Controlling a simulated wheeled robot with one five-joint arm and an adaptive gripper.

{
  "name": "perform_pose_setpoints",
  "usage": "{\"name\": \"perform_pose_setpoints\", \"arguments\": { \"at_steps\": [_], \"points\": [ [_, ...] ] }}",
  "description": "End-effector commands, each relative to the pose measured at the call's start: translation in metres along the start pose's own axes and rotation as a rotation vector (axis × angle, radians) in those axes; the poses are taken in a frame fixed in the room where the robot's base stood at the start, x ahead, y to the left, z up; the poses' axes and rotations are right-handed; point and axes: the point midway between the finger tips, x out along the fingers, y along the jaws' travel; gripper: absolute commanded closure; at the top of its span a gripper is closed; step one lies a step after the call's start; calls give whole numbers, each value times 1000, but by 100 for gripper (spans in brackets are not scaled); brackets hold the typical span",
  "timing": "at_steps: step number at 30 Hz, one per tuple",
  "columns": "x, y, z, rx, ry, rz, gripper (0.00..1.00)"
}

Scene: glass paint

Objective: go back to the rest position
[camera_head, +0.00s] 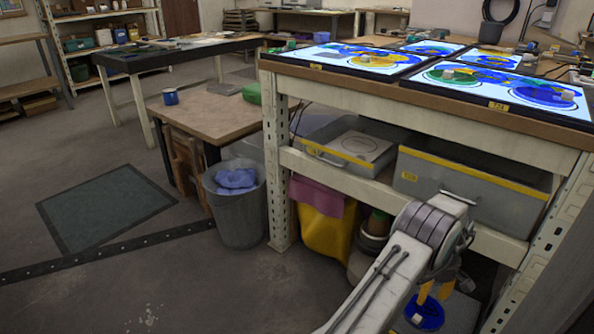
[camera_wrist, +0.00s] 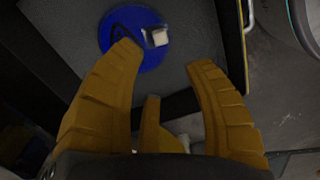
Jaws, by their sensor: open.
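The blue disc (camera_head: 424,314) also shows below the gripper in the head view, partly covered.
A metal-framed workbench (camera_head: 450,137) with lit blue and yellow glass panels (camera_head: 370,60) stands close on the right. Grey bins (camera_head: 470,190) fill its shelf. A grey waste bin (camera_head: 238,214) stands left of it. A dark mat (camera_head: 105,205) lies on otherwise open floor at left.

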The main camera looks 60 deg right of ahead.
Motion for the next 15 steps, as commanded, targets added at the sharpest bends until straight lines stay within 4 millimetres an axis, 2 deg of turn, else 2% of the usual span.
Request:
{"name": "perform_pose_setpoints", "arguments": {
  "at_steps": [5,8,11,14,15],
  "points": [
    [-1,0,0,0,0,1,53],
    [-8,-1,-7,-4,0,4,53],
    [-30,-5,-25,-14,0,12,53],
    [-65,-16,-57,-28,0,24,53],
    [-82,-22,-73,-35,1,30,53]
  ]
}}
